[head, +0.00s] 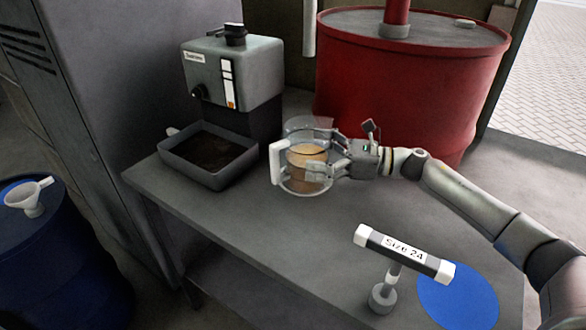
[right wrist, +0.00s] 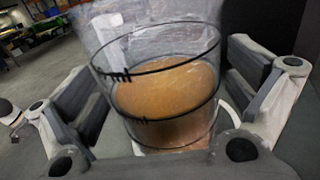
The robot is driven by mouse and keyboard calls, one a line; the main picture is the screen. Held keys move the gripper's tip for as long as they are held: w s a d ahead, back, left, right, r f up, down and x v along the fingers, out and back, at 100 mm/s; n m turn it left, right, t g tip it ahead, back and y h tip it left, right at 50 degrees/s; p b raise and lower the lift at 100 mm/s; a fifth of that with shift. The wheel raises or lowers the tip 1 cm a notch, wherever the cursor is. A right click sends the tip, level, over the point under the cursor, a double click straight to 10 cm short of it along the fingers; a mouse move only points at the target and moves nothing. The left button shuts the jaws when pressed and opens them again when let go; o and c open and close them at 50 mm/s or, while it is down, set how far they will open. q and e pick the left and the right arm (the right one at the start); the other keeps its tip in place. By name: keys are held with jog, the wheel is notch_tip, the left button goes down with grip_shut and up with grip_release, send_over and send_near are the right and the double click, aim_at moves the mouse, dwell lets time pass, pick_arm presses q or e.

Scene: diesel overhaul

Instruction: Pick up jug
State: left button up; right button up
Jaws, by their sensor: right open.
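The jug (head: 306,172) is clear, with dark ring marks, a white handle on its left side and amber liquid inside. It stands upright on the grey workbench (head: 215,225). My right gripper (head: 322,157) reaches in from the right, with its fingers on either side of the jug. In the right wrist view the jug (right wrist: 165,95) fills the space between the open fingers. Whether a finger touches the jug wall I cannot tell. My left gripper is not in view.
A grey machine (head: 235,75) with a dark-filled tray (head: 175,163) stands left of the jug. A red drum (head: 400,75) is behind. A blue drum with a funnel (head: 30,197) is left.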

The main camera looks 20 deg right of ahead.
aim_at(299, 150)
jog(key=x, duration=0.3)
jog(key=shift+w+a, duration=0.15)
jog(key=shift+c, duration=0.3)
jog(key=c, duration=1.2)
jog(key=shift+r, duration=0.1)
jog(key=c, duration=0.3)
jog(key=shift+r, duration=0.1)
